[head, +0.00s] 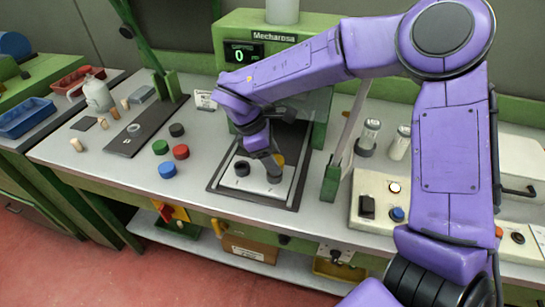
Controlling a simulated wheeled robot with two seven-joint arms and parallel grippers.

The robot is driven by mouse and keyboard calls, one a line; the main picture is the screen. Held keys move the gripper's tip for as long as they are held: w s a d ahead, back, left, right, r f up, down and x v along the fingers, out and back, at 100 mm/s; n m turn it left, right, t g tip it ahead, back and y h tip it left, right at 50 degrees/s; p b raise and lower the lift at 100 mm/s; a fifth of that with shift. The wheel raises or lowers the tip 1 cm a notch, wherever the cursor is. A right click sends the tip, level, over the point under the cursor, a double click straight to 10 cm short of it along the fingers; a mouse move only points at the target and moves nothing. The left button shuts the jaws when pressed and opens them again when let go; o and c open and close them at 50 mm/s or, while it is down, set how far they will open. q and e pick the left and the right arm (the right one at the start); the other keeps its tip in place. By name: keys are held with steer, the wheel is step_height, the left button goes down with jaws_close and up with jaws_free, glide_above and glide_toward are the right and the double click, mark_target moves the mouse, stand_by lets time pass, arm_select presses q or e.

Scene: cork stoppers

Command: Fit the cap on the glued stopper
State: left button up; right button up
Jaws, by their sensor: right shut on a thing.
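My right gripper (269,157) reaches down over the light plate in the dark-framed station at the middle of the bench. It is shut on a small yellow-orange piece (280,160), which looks like a cap and is partly hidden by the fingers. Just below it on the plate is a dark round holder (274,177); I cannot tell whether the piece touches it. The glued stopper is not clearly visible there. A second dark ring-shaped holder (242,169) stands to the left. My left gripper is not in view.
Loose caps lie left of the station: blue (167,170), red (181,152), green (160,147) and black (177,130). Several corks, one being a pale cork (76,145), stand farther left. A control box (367,207) is at right. The bench front near the blue cap is clear.

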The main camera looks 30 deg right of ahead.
steer(key=shift+f+b, duration=0.5)
steer(key=shift+b, duration=0.1)
stand_by(0.7)
steer(key=o, duration=1.1)
steer(key=shift+r, duration=0.15)
steer(key=v, duration=1)
steer(key=shift+a+r+b, duration=0.1)
steer(key=shift+r+b, duration=0.05)
steer(key=shift+b, duration=0.25)
